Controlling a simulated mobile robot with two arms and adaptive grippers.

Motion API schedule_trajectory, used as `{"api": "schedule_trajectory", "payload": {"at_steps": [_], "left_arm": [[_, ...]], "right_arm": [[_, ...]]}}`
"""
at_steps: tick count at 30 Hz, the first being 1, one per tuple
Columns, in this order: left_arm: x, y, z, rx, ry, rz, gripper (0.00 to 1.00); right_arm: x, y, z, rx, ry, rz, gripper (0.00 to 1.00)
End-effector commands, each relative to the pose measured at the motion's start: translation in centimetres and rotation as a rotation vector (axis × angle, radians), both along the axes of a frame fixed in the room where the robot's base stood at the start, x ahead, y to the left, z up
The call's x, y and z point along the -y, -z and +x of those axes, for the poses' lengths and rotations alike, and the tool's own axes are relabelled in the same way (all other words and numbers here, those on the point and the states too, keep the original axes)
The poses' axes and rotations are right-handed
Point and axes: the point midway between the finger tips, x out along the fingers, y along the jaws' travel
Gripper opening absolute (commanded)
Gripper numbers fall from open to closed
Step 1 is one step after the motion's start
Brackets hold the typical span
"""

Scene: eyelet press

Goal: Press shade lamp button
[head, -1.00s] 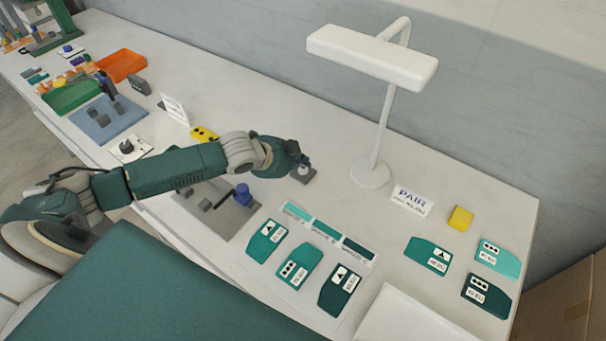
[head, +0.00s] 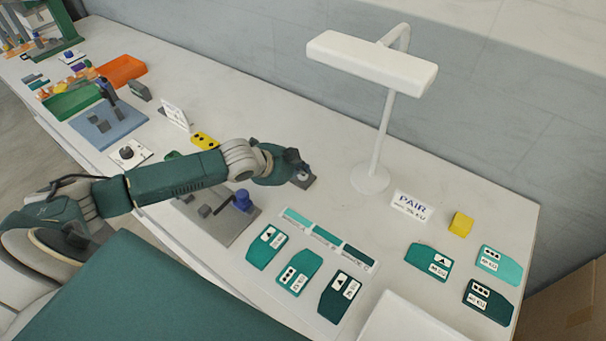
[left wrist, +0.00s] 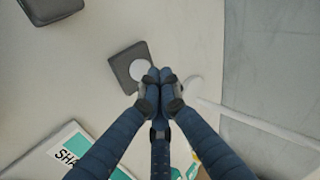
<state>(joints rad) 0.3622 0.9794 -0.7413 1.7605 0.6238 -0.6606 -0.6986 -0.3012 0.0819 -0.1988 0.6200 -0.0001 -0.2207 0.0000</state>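The white lamp (head: 372,62) stands on the table with its round base (head: 370,180). A small dark grey square pad (head: 308,182) lies left of the lamp base. In the left wrist view this pad (left wrist: 124,73) bears a round white button (left wrist: 138,70). My left gripper (head: 298,167) is over the pad and partly hides it in the head view. In the left wrist view my left gripper (left wrist: 159,77) has its blue fingertips together, with nothing seen between them, overlapping the button's right edge. I cannot tell whether the tips touch it. My right gripper is not in view.
A PAIR sign (head: 411,205) and a yellow block (head: 461,223) stand right of the lamp. A shade strip (head: 326,236) and several green cards (head: 341,297) lie in front. A grey plate with a blue knob (head: 242,200) sits beneath my left arm. A wall is behind.

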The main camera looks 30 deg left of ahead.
Motion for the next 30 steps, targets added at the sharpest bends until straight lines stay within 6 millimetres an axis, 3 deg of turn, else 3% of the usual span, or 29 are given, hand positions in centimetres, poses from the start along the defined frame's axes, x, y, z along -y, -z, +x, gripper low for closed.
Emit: {"api": "schedule_trajectory", "payload": {"at_steps": [30], "left_arm": [[0.01,0.88,-0.01,0.0,0.0,0.0,0.0]], "right_arm": [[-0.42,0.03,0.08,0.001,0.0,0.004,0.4]]}}
